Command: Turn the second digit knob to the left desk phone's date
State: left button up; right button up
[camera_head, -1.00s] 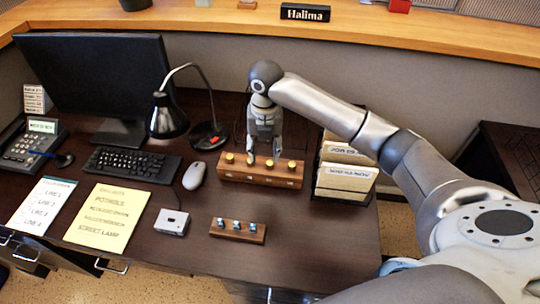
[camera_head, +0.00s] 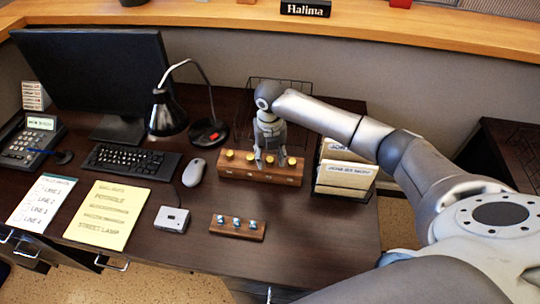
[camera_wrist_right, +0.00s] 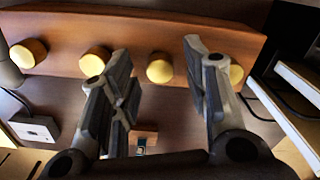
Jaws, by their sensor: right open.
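The wooden knob block (camera_head: 233,174) carries a row of several round yellow knobs and stands at the back of the desk. The second knob from the left (camera_head: 250,157) shows left of my right gripper (camera_head: 270,164); in the wrist view the same knob (camera_wrist_right: 95,61) is outside the left finger. My right gripper is open, pointing down at the block. Its fingers lie either side of the third knob (camera_wrist_right: 159,68), with nothing gripped. The desk phone (camera_head: 27,145) is at the far left; its lit screen (camera_head: 40,122) has text too small to read. My left gripper is out of view.
A file holder (camera_head: 345,178) stands close to the right of the block. A lamp (camera_head: 167,115), mouse (camera_head: 194,172) and keyboard (camera_head: 130,161) are to the left. A smaller wooden block (camera_head: 237,228) and a white box (camera_head: 172,219) lie in front. The front right desk is clear.

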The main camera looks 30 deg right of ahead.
jog(key=shift+f, duration=0.2)
jog(key=shift+c, duration=0.2)
grip_shut()
jog(key=shift+r, duration=0.1)
